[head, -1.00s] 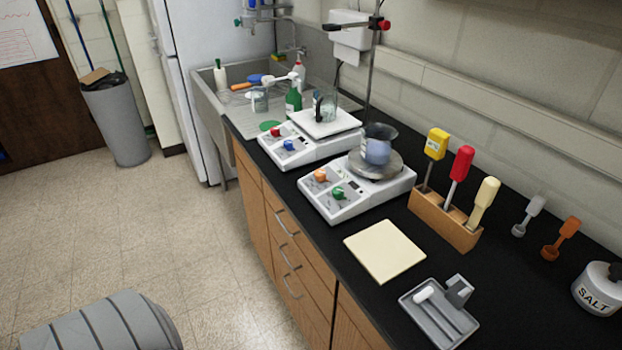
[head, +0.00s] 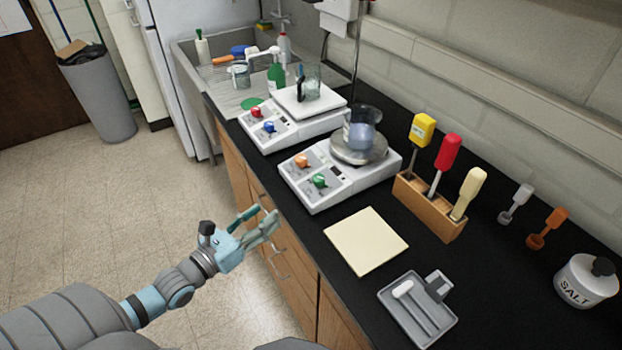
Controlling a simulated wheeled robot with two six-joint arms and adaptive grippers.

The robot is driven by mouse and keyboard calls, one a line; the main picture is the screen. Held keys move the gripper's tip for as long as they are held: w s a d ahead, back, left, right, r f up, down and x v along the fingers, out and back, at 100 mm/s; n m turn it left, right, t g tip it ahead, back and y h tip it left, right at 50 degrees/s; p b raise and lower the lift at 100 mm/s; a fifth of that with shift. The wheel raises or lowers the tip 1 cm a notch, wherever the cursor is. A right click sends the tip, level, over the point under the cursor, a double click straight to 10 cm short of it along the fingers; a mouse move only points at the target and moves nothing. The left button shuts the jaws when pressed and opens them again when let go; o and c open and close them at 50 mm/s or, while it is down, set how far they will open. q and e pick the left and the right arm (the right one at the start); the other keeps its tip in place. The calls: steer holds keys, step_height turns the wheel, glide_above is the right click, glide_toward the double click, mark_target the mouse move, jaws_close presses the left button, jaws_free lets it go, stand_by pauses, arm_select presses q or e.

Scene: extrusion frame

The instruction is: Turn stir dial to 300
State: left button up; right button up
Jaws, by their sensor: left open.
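Two white hotplate stirrers stand on the black counter. The nearer one (head: 318,205) has an orange dial (head: 302,161) and a green dial (head: 320,181) on its front panel, and a beaker of bluish liquid (head: 360,130) on its round plate. The farther one (head: 285,138) has a red dial (head: 256,112) and a blue dial (head: 269,127), with a glass vessel on its square plate. Panel markings are too small to read. My left gripper (head: 261,223) is open and empty in front of the drawers, left of and below the nearer stirrer, touching no dial. My right gripper is not in view.
A cream pad (head: 366,241), a grey tray (head: 417,334), a wooden block with several handled tools (head: 428,206), two scoops and a salt jar (head: 586,281) occupy the counter. A stand pole (head: 356,62) rises behind the stirrers. A sink (head: 190,62) lies beyond.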

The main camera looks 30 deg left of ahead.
arm_select(q)
steer(key=d+r+m+h, duration=0.2)
steer(key=d, duration=0.1)
steer(key=b, duration=1.3)
glide_toward(314, 181)
steer(key=w, duration=0.1)
steer(key=w+d, duration=0.1)
steer(key=w+f, duration=0.1)
steer(key=shift+w+d+f, duration=0.1)
steer(key=shift+w+d, duration=0.05)
steer(key=shift+w, duration=0.15)
steer(key=b+x, duration=0.1)
steer(key=x, duration=0.1)
steer(key=r+b+x, duration=0.1)
steer(key=x, duration=0.2)
steer(key=shift+w, duration=0.35)
steer(key=shift+c, duration=0.4)
steer(key=c, duration=1)
jaws_close()
